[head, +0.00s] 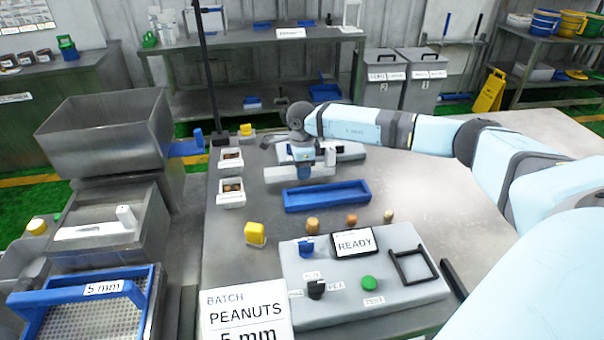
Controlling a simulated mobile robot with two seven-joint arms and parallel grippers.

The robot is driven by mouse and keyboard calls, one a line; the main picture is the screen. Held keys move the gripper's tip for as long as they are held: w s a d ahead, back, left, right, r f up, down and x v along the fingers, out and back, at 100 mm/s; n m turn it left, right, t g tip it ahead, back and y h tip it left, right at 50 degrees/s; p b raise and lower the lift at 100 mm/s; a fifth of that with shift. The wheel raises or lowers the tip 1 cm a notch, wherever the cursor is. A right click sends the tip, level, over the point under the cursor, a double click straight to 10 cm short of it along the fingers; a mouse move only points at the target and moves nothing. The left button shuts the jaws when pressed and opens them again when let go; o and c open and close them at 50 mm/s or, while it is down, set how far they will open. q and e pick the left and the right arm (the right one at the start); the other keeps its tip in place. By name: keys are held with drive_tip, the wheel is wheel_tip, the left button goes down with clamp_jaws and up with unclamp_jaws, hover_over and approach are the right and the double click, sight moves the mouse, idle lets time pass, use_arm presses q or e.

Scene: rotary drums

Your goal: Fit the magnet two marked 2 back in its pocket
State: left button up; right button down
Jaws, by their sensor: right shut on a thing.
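My right gripper (304,170) points down at the back of the grey table and is shut on a piece that is mostly hidden by the hand. The piece seems to be magnet two, but no mark 2 can be read. A pale grey bar-like block (279,175) shows on both sides of the gripper; I cannot tell whether it touches it. A dark-topped white unit (350,150) stands just behind. The magnet's pocket cannot be made out from here. My left gripper is not in view.
A blue tray (327,196) lies just in front of my right gripper. Steel hoppers (105,130) stand at left. The table's right side is clear.

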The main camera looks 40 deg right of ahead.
wheel_tip(320, 180, up, 18)
drive_tip(key=s+a+f+n, duration=0.2)
drive_tip(key=a+f+n, duration=0.3)
drive_tip(key=a+n, duration=0.65)
drive_tip(key=s+a+f+n, duration=0.2)
drive_tip(key=a+f+n, duration=0.3)
drive_tip(key=a+n, duration=0.65)
use_arm(q)
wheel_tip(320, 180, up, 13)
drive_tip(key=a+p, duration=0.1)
drive_tip(key=p, duration=1.4)
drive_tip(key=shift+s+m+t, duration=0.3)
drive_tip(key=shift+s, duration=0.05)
use_arm(e)
drive_tip(key=s+r, duration=1)
drive_tip(key=r, duration=0.1)
drive_tip(key=shift+s+d+r+n, duration=0.15)
drive_tip(key=shift+s+r+n, duration=0.15)
drive_tip(key=shift+s+n, duration=0.1)
